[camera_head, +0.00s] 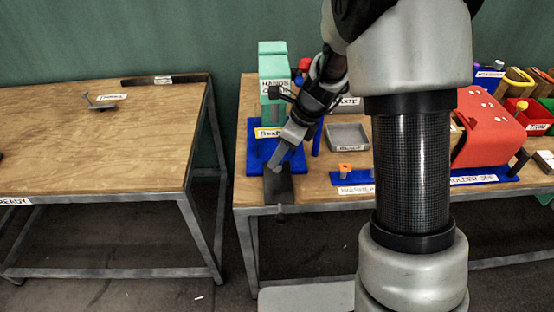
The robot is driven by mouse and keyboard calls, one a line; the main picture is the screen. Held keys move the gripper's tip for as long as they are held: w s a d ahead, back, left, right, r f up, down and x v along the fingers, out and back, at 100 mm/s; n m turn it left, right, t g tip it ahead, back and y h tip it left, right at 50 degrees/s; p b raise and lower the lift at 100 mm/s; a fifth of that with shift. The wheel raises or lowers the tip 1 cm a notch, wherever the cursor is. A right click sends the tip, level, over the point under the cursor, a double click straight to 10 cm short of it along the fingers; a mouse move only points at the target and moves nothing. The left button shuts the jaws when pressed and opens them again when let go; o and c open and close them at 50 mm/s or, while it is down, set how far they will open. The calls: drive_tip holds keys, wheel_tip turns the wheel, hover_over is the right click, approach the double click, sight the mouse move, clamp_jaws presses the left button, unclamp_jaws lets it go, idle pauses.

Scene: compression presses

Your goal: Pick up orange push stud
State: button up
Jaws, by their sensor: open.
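A small orange stud (345,169) stands upright on a low blue base with a white label, near the front edge of the right workbench. My gripper (278,187) is at the bench's front left edge, in front of the green press (273,85). It is to the left of the orange stud, well apart from it. The jaws are open, and I see nothing between them. The far side of the gripper is hidden, and the fingers partly cover the press's blue base.
A grey tray (347,137) sits behind the stud. A red sloped housing (488,128) and coloured bins (528,112) stand at the right. My arm hides the bench's middle. The left table (100,150) is mostly bare, and a gap separates the tables.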

drive_tip(key=c, duration=1)
drive_tip(key=shift+c, duration=0.3)
clamp_jaws()
